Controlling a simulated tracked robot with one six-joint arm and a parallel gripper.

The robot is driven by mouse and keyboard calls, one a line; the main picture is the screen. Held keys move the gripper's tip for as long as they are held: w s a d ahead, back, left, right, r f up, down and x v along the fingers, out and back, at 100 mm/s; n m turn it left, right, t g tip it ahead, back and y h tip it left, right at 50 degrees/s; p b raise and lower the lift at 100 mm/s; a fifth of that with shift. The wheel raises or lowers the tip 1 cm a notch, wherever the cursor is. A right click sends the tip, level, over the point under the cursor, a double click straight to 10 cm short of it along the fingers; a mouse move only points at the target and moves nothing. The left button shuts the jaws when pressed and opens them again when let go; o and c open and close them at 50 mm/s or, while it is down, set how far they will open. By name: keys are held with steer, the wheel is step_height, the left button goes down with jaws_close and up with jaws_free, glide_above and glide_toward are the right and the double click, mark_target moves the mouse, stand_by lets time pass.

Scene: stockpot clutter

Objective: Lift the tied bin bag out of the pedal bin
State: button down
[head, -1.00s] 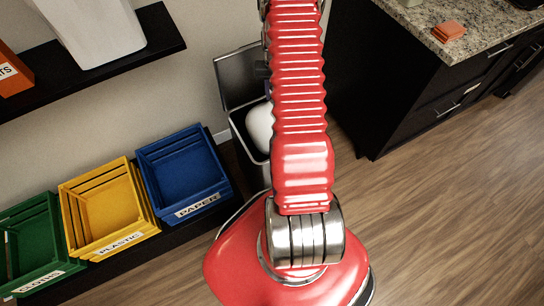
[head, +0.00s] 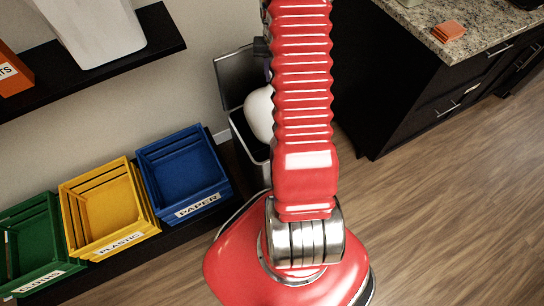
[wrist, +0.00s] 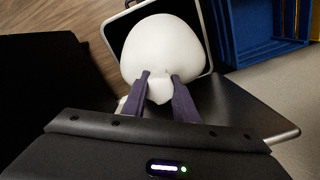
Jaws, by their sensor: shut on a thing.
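The white tied bin bag (head: 259,113) shows in the head view at the mouth of the pedal bin (head: 236,128), partly hidden behind my red arm. In the wrist view the bag (wrist: 160,48) is a round white bulk with a narrow tied neck. My gripper (wrist: 160,84) is shut on that neck, one dark finger on each side. The bin's rim (wrist: 207,45) shows behind the bag in the wrist view. The bin's lid (head: 233,75) stands open against the wall.
Blue (head: 184,172), yellow (head: 105,210) and green (head: 35,245) crates stand left of the bin. A dark shelf (head: 160,40) hangs above them. A dark cabinet (head: 375,90) with a granite top stands right. The wooden floor (head: 440,200) is clear.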

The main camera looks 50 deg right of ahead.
steer(key=shift+r, duration=6)
